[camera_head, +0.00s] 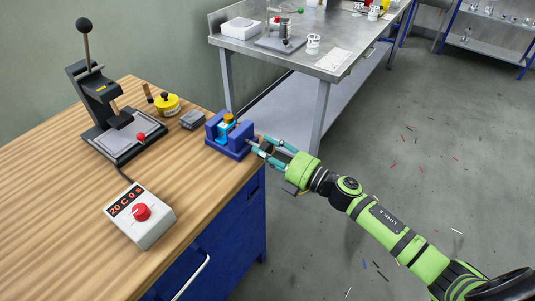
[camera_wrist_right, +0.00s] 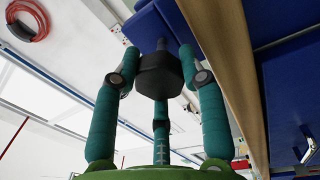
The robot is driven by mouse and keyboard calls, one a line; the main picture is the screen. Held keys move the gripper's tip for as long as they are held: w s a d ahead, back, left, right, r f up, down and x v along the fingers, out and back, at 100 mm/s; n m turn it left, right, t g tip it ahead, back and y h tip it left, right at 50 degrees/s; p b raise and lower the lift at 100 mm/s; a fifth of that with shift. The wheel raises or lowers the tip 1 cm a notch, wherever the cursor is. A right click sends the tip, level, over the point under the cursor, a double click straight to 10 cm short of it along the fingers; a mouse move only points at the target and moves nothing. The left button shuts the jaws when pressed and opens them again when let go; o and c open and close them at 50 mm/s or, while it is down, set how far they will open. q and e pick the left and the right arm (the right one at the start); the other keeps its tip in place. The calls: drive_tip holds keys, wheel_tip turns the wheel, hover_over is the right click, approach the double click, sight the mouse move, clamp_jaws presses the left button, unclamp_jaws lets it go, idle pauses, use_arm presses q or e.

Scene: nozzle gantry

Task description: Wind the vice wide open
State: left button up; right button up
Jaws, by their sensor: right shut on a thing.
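The blue vice (camera_head: 240,141) sits at the right edge of the wooden bench. A light-blue piece with an orange top (camera_head: 227,124) stands between its jaws; I cannot tell whether the jaws touch it. My right gripper (camera_head: 262,148) reaches the vice from its right side. In the right wrist view the teal fingers (camera_wrist_right: 160,68) are shut around a dark, faceted knob (camera_wrist_right: 158,82) on the end of the vice's screw. The knob is mostly hidden by the fingers in the head view. My left gripper is not in view.
A black lever press (camera_head: 92,98), a yellow round container (camera_head: 167,104), a small grey block (camera_head: 193,119) and a control box with a red dial (camera_head: 154,232) stand on the wooden bench (camera_head: 60,200). A metal table (camera_head: 335,65) stands behind.

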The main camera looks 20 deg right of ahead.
drive_tip(key=shift+a+r+n+b, duration=0.15)
drive_tip(key=shift+n+b, duration=0.3)
drive_tip(key=shift+n, duration=0.75)
drive_tip(key=o, duration=0.9)
drive_tip(key=shift+a, duration=0.1)
